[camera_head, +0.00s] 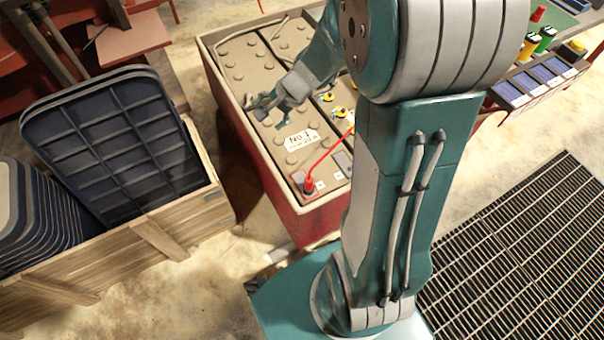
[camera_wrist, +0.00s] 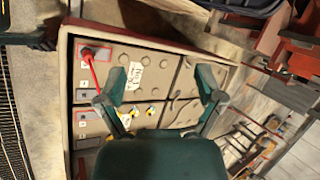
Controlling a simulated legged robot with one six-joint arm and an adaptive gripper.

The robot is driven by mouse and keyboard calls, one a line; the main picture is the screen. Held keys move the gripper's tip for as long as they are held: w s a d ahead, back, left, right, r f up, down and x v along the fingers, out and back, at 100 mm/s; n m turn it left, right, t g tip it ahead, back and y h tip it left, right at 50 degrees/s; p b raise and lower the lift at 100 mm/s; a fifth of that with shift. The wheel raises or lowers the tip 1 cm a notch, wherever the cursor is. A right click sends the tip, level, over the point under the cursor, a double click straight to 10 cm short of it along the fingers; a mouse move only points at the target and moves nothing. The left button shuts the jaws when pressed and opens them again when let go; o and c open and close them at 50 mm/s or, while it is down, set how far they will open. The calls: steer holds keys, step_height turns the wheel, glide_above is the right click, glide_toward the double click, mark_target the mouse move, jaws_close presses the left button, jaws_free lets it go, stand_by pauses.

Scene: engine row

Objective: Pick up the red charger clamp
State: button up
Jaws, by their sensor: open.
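The red charger clamp (camera_head: 309,185) sits upright at the near corner of the battery (camera_head: 262,65), on a terminal patch. Its red cable runs up to the right and goes behind my arm. In the wrist view the clamp (camera_wrist: 87,52) is at the upper left, with its cable trailing down. My gripper (camera_head: 262,106) is open and empty above the battery top, farther back than the clamp and apart from it. In the wrist view my gripper's fingers (camera_wrist: 162,80) are spread over the battery cells, to the right of the clamp.
The battery sits in a red-walled case (camera_head: 232,112). A paper label (camera_head: 301,139) and yellow caps (camera_head: 327,97) are on its top. A wooden crate (camera_head: 150,235) with dark bins stands left. A floor grate (camera_head: 520,250) lies right. A parts table (camera_head: 545,80) stands at upper right.

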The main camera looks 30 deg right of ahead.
steer(key=w+d+f+m, duration=0.3)
steer(key=d+f+m, duration=0.15)
steer(key=f, duration=0.25)
steer(key=m+g+h, duration=0.1)
steer(key=m+h, duration=0.1)
steer(key=m, duration=0.9)
glide_toward(309, 179)
step_height(309, 179, down, 2)
steer(key=shift+m, duration=0.25)
steer(key=x, duration=0.5)
steer(key=shift+w, duration=0.3)
steer(key=shift+w+a+f, duration=0.15)
steer(key=shift+a+f, duration=0.25)
steer(key=x, duration=0.5)
steer(key=shift+s+d+f, duration=0.1)
steer(key=shift+s+d, duration=0.1)
steer(key=shift+d, duration=0.2)
steer(key=shift+a, duration=0.1)
jaws_close()
